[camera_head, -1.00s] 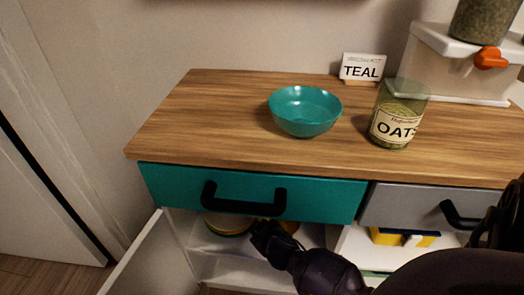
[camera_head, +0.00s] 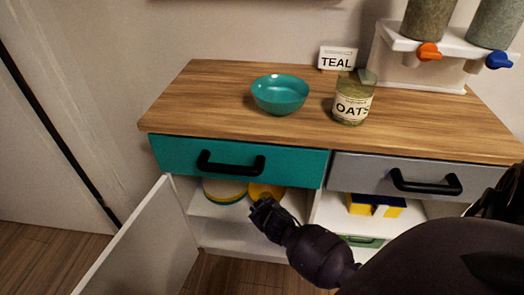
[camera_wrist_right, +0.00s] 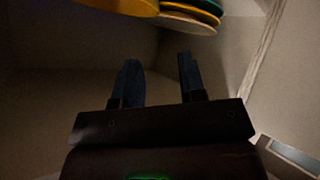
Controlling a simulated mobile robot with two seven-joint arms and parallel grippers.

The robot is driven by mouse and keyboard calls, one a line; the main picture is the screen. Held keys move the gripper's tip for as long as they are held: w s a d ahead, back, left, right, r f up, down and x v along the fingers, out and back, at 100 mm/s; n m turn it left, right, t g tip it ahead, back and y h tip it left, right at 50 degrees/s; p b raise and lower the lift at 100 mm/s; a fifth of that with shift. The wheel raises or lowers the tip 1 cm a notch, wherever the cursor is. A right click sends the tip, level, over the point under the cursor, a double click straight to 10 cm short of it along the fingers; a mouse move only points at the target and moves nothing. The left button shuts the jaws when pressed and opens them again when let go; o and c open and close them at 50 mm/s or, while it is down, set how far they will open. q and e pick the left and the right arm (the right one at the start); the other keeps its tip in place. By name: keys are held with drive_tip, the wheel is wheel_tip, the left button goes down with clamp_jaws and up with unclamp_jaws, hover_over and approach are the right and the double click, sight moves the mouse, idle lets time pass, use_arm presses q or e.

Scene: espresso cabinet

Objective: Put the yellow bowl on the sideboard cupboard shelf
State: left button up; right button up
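The yellow bowl (camera_head: 265,190) is in the open cupboard under the teal drawer, on the upper shelf (camera_head: 215,210), partly hidden by my right gripper (camera_head: 262,207). In the right wrist view a yellow rounded rim, likely the bowl (camera_wrist_right: 120,5), shows at the top edge, beyond the fingertips and apart from them. My right gripper also shows in the wrist view (camera_wrist_right: 160,62), with its two fingers spread and nothing between them. It is at the cupboard opening, in front of the bowl. My left gripper is not in view.
A stack of plates (camera_head: 224,190) stands left of the bowl. The cupboard door (camera_head: 150,240) stands open at left. A teal bowl (camera_head: 280,94), an oats jar (camera_head: 352,98) and a TEAL sign (camera_head: 337,60) are on the countertop. A blue-and-yellow box (camera_head: 376,205) sits in the right compartment.

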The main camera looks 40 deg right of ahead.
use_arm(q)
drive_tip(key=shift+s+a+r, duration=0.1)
use_arm(e)
drive_tip(key=s+a+r+y, duration=0.1)
drive_tip(key=s+a+r, duration=0.2)
drive_tip(key=s, duration=0.7)
drive_tip(key=s+a+r+y, duration=0.1)
drive_tip(key=s+a+r, duration=0.2)
drive_tip(key=s, duration=0.8)
drive_tip(key=s+a+r+g+y, duration=0.1)
drive_tip(key=s+a+r, duration=0.2)
drive_tip(key=s, duration=0.8)
drive_tip(key=shift+r+n+y, duration=0.15)
drive_tip(key=shift+n+y, duration=0.15)
drive_tip(key=shift+y, duration=0.1)
